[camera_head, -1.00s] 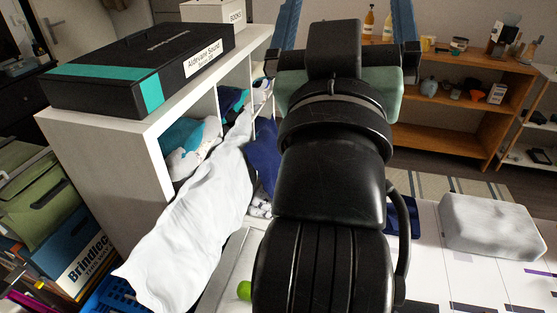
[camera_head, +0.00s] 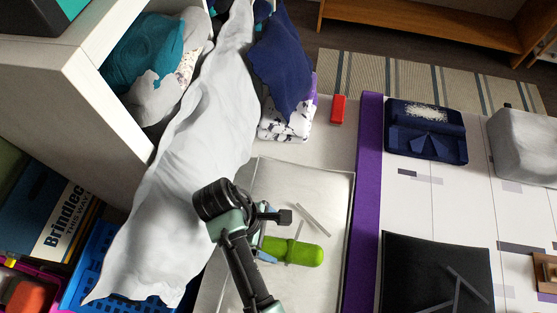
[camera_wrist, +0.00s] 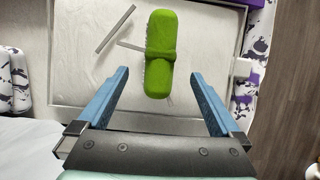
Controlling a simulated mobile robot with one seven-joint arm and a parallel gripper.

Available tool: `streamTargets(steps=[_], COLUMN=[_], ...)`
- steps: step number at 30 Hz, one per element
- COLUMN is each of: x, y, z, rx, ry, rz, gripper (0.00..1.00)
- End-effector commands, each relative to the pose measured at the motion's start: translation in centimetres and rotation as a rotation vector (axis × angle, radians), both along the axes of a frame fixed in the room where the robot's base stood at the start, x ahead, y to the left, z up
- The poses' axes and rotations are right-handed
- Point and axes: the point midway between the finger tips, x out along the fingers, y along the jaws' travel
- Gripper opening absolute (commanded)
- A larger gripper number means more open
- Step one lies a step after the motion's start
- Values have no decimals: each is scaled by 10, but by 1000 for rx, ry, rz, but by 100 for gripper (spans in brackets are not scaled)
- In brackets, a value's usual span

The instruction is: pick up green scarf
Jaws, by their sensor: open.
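The green scarf (camera_head: 292,251) shows as a bright green, rolled shape with rounded ends, lying on a pale, rimmed tray-like surface (camera_head: 327,182). In the wrist view the scarf (camera_wrist: 158,40) has a band around its middle and lies beyond my fingertips, in line with the gap between them. My gripper (camera_wrist: 160,74) is open, its two blue fingers apart with nothing held. In the head view my wrist and arm cover the left end of the scarf. The exact height of the fingers above it cannot be told.
A white cloth (camera_head: 190,150) drapes from the shelf unit (camera_head: 85,95) just left of my arm. Thin grey strips (camera_head: 313,219) lie near the scarf. A purple strip (camera_head: 367,170) runs along the right. A blue basket (camera_head: 92,265) stands at lower left.

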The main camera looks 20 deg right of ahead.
Motion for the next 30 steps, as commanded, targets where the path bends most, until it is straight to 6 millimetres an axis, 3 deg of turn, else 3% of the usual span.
streamTargets(steps=[9,17,24,30], x=[-12,-15,-20,-22], y=[-18,-24,-31,-35], z=[-54,-73,-108,-116], rx=[0,0,1,0], ry=[0,-2,-3,-5], rz=[-3,-4,-5,-3], gripper=[100,100,100,100])
